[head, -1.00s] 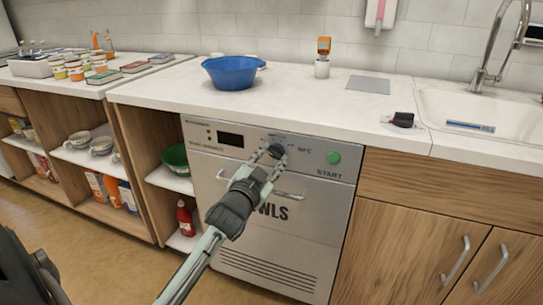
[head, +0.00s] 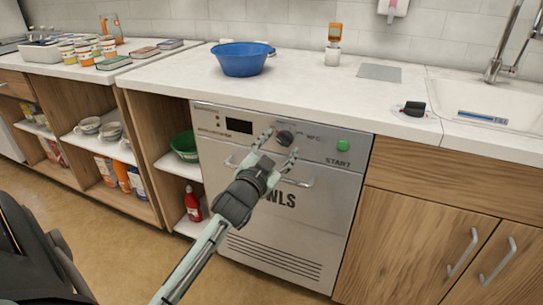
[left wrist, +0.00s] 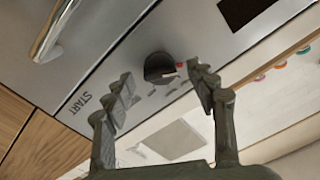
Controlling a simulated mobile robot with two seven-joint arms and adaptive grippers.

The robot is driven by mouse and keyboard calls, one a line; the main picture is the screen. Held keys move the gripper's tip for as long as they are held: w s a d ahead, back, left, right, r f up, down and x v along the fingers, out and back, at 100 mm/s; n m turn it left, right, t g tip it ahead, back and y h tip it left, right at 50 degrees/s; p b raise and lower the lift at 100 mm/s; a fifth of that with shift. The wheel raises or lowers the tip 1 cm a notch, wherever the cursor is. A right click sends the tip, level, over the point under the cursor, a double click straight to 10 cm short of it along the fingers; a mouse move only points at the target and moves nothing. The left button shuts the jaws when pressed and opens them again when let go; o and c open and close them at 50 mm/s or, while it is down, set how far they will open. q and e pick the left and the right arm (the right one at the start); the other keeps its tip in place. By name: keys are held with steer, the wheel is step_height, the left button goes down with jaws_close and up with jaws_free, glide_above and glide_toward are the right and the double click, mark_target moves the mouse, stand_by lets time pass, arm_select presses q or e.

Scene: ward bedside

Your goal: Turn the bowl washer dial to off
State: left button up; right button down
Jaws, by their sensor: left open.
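The bowl washer (head: 285,225) is a steel-fronted machine under the counter. Its dark round dial (head: 285,137) sits on the upper panel, between a small dark display (head: 239,126) and the green START button (head: 343,146). My left gripper (head: 279,145) is open in front of the panel, fingers spread to either side of the dial. In the left wrist view the dial (left wrist: 159,67) shows beyond and between the open fingertips (left wrist: 160,87), with a red mark at its edge. No contact shows. The dial's label is too small to read. My right gripper is not in view.
A door handle bar (head: 290,180) crosses the washer below the dial. On the counter (head: 300,90) stand a blue bowl (head: 241,60), an orange-topped device (head: 334,45) and a black knob-like item (head: 414,108). Open shelves (head: 150,160) lie left, a sink (head: 485,105) right.

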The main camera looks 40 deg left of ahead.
arm_select(q)
steer(key=v, duration=1.1)
steer(key=s+d+f+g+h, duration=0.1)
steer(key=f+g, duration=0.2)
steer(key=f, duration=0.6)
steer(key=s+d+f+n+g, duration=0.1)
steer(key=s+f+g, duration=0.1)
steer(key=f, duration=0.7)
steer(key=s+d+f+g+h, duration=0.1)
steer(key=f+g, duration=0.2)
steer(key=f, duration=0.6)
steer(key=s+d+f+g, duration=0.2)
steer(key=s+f+g, duration=0.1)
steer(key=s+f, duration=0.4)
steer(key=s+d+f+g+h, duration=0.1)
steer(key=s+d+f+g, duration=0.1)
steer(key=s+f, duration=0.5)
step_height(320, 180, down, 4)
steer(key=shift+s+d+g, duration=0.2)
steer(key=shift+s+g, duration=0.1)
steer(key=shift+g, duration=0.6)
